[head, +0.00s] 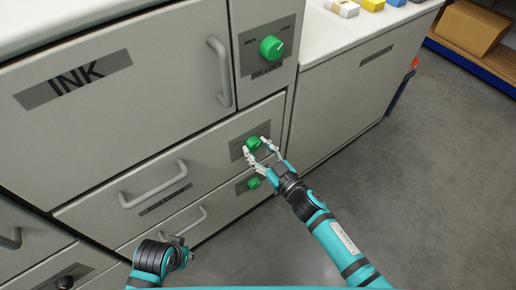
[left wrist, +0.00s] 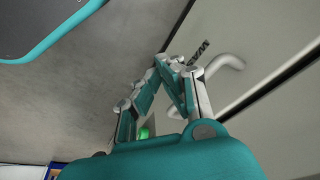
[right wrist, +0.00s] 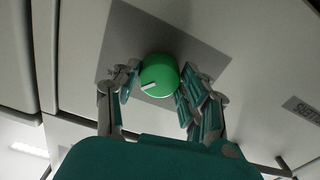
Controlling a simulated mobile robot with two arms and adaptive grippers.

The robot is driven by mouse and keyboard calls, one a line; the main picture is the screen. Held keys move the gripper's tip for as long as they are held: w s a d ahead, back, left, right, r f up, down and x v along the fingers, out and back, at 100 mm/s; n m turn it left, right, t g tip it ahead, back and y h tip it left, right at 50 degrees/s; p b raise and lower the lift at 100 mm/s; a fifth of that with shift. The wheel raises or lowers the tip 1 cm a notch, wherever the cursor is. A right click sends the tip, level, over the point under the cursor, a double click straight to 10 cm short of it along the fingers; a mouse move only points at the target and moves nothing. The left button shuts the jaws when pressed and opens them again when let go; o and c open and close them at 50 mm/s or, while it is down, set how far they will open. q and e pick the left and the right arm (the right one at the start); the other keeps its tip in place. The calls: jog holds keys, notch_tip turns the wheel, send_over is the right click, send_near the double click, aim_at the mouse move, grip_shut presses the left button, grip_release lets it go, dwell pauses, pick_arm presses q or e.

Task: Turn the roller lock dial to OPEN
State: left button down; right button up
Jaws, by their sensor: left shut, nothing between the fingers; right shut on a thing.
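A green dial (head: 253,143) sits on a grey plate on the upper of two drawer fronts; its plate's lettering is too small to read. My right gripper (head: 262,150) is closed around this dial, one finger on each side. In the right wrist view the round green dial (right wrist: 160,74) lies between the fingers, and a white pointer mark on its face is turned toward the left. My left gripper (head: 178,241) is shut and empty, low in front of the cabinet; its fingers also show in the left wrist view (left wrist: 168,68).
A larger green dial labelled INK LOCK (head: 271,48) is above, and another green dial (head: 253,183) is just below my right gripper. Drawer handles (head: 153,186) stick out on the left. Open grey floor (head: 430,170) lies to the right.

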jog(key=n, duration=0.7)
jog(key=shift+n, duration=1.4)
jog(key=n, duration=0.2)
jog(key=shift+n+b, duration=0.35)
jog(key=shift+n, duration=0.55)
pick_arm(q)
notch_tip(320, 180, up, 6)
jog(key=b, duration=0.1)
jog(key=shift+s+r, duration=0.25)
jog(key=shift+s, duration=0.05)
pick_arm(e)
jog(key=shift+n, duration=2.5)
pick_arm(q)
jog(key=shift+a, duration=0.1)
